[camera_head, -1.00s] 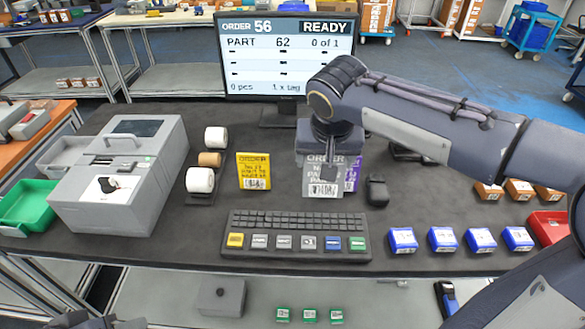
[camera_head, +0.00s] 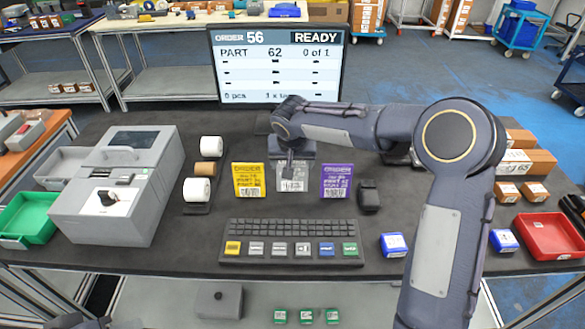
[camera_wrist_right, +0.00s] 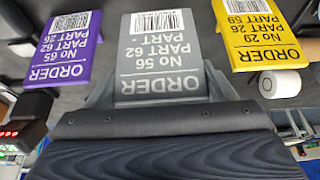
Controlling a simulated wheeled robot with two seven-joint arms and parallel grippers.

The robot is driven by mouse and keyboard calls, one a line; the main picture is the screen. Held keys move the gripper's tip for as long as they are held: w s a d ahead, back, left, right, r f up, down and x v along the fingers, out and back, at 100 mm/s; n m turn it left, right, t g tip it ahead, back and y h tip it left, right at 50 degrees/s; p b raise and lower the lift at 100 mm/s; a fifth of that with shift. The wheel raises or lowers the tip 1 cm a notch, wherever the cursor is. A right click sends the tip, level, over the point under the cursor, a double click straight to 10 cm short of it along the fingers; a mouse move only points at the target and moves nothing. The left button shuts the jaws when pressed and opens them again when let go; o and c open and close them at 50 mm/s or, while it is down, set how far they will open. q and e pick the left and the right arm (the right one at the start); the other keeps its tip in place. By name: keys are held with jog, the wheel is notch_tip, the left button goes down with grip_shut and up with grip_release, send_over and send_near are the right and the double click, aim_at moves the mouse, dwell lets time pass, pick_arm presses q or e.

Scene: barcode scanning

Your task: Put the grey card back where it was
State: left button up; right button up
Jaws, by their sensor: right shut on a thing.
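The grey order card (camera_head: 292,184) is upright between the yellow card (camera_head: 249,180) and the purple card (camera_head: 336,181). It reads No 56, Part 62 in the right wrist view (camera_wrist_right: 165,48). My right gripper (camera_head: 291,158) is at the card's top edge and shut on it.
A keyboard (camera_head: 292,228) lies in front of the cards. A grey printer (camera_head: 120,190) and label rolls (camera_head: 197,189) are at left. The monitor (camera_head: 278,65) is behind. Blue boxes (camera_head: 394,245) and a red tray (camera_head: 550,237) are at right.

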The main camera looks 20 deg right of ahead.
aim_at(299, 182)
jog(key=shift+f, duration=1.7)
jog(key=o, duration=1)
jog(key=shift+r, duration=0.1)
